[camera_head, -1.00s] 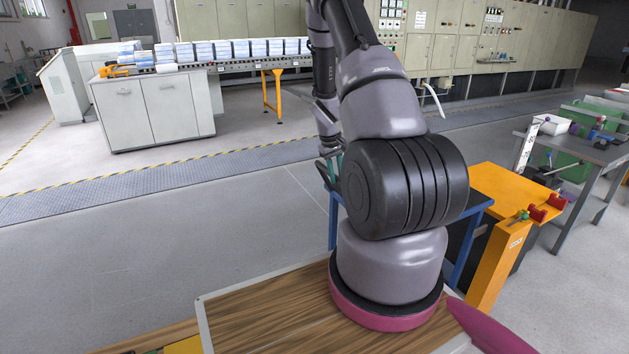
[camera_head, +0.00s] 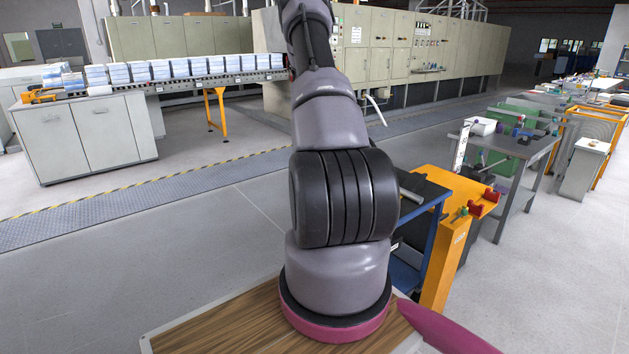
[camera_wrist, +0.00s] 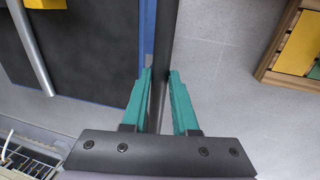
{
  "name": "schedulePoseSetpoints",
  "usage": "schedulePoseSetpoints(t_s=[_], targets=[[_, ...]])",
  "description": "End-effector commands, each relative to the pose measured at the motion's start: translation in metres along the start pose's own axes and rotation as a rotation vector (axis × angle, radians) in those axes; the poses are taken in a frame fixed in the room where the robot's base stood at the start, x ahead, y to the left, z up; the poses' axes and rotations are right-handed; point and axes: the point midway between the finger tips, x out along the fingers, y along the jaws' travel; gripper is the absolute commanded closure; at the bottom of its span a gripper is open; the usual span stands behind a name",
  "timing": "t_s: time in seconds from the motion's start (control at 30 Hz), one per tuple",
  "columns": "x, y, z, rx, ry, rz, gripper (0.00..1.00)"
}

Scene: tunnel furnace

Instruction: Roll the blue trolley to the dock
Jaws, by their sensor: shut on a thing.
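The blue trolley (camera_head: 436,215) stands behind my arm in the head view, with a dark top and blue frame; my arm hides its left part. In the wrist view its dark top (camera_wrist: 90,50) with a blue edge fills the upper left. My gripper (camera_wrist: 160,76) has its teal fingers on either side of a dark bar (camera_wrist: 163,40) beside that edge, shut on this handle. In the head view the gripper is hidden behind my arm. An orange stand with red blocks (camera_head: 442,262), perhaps the dock, is right beside the trolley; I cannot tell whether they touch.
A grey workbench (camera_head: 520,152) stands to the right beyond the orange stand. A white cabinet (camera_head: 85,135) and a conveyor with stacks (camera_head: 190,82) are at the back left. Open grey floor (camera_head: 130,270) lies to the left. A metal rod (camera_wrist: 32,50) lies over the trolley top.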

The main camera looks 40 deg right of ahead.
Motion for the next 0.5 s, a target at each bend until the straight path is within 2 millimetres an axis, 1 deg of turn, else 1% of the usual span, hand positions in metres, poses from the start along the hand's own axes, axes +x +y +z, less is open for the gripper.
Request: schedulePoseSetpoints(t_s=[0.03,0.2,0.23,0.27,0.3,0.5], targets=[[0.0003,0.0046,0.0008,0.001,0.001,0.006,1.00],[0.0002,0.0059,0.0008,0.002,0.002,0.008,1.00],[0.0002,0.0062,0.0008,0.002,0.002,0.008,0.69],[0.0002,0.0065,0.0008,0.002,0.003,0.009,0.57],[0.0001,0.0065,0.0008,0.002,0.003,0.009,0.43],[0.0000,0.0045,0.0004,0.002,0.002,0.007,0.43]])
